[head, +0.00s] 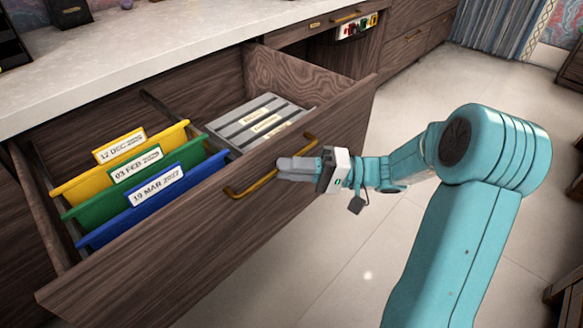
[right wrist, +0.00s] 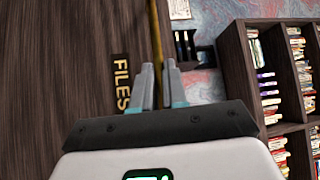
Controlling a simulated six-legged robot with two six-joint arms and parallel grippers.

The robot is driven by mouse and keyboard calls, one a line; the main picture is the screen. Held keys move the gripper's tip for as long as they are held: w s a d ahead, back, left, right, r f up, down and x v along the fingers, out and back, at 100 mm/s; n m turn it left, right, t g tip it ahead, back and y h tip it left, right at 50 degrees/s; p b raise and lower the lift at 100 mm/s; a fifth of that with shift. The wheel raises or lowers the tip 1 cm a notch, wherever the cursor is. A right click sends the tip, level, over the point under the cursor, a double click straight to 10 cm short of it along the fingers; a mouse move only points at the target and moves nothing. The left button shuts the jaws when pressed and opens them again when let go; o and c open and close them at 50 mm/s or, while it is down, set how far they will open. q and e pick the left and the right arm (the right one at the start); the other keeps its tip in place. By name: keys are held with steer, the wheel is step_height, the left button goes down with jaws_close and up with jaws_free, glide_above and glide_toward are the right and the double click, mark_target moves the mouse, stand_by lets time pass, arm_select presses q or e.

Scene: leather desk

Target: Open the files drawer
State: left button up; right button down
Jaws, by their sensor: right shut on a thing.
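The files drawer (head: 205,225) is a dark wood drawer, pulled well out from the desk in the head view. Inside it stand yellow (head: 180,135), green (head: 82,212) and blue (head: 100,236) folders with date labels, and a grey stack of files (head: 262,112). A brass bar handle (head: 250,188) runs across its front. My right gripper (head: 284,168) is at the handle's right part, its fingers shut on it. In the right wrist view the fingers (right wrist: 157,88) close around the brass handle (right wrist: 156,30), beside a FILES label (right wrist: 121,82). My left gripper is not in view.
A pale stone desktop (head: 130,60) lies above the drawer. Tiled floor (head: 420,85) in front is clear. Bookshelves (right wrist: 270,80) show in the right wrist view.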

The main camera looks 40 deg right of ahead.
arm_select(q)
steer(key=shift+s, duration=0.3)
arm_select(e)
steer(key=shift+s+r, duration=0.15)
steer(key=c, duration=1.2)
jaws_free()
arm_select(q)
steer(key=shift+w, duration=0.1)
arm_select(e)
steer(key=shift+o, duration=0.2)
